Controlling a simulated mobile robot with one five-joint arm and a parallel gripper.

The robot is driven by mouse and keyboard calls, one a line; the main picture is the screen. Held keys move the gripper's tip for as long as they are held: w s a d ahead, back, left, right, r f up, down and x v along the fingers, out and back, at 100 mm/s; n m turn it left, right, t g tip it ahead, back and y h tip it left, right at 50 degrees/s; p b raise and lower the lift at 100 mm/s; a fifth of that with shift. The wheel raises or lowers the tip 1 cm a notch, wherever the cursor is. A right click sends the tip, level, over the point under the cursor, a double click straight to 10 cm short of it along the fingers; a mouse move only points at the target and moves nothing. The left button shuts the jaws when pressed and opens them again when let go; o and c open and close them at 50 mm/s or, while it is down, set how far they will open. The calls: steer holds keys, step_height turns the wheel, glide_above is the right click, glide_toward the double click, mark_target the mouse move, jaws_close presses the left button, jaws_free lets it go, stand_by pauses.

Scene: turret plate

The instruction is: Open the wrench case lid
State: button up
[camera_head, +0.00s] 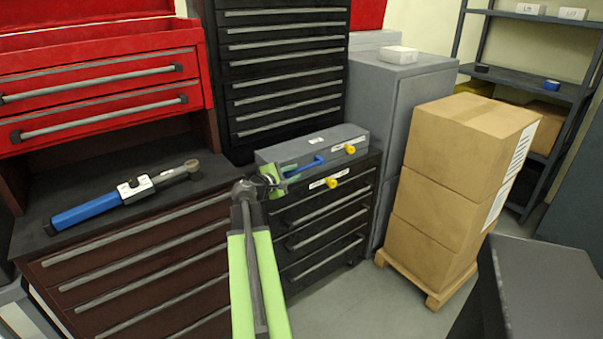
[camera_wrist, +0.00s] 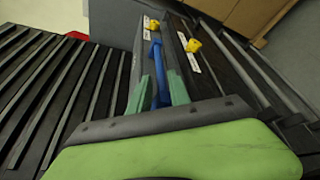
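The wrench case (camera_head: 312,143) is a long grey box on top of the black drawer cabinet, its lid down. A blue handle (camera_head: 305,167) is on its front side; it also shows in the wrist view (camera_wrist: 156,62). A yellow latch-like piece (camera_head: 350,149) is at the right of the case front. My gripper (camera_head: 275,176) is at the left part of the case front. In the wrist view its two green fingers (camera_wrist: 160,90) are apart, with one end of the blue handle between them. A gap shows beside the handle; contact cannot be told.
A second yellow piece (camera_head: 330,183) sits lower, beside a white label. A blue-handled torque wrench (camera_head: 125,193) lies on the dark bench top at left. Stacked cardboard boxes (camera_head: 455,180) stand on a pallet at right. Grey floor (camera_head: 345,300) is open in front.

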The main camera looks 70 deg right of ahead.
mark_target(301, 170)
steer(key=b+x, duration=0.1)
steer(key=x, duration=0.5)
steer(key=shift+s+d+f, duration=0.1)
jaws_close()
stand_by(1.2)
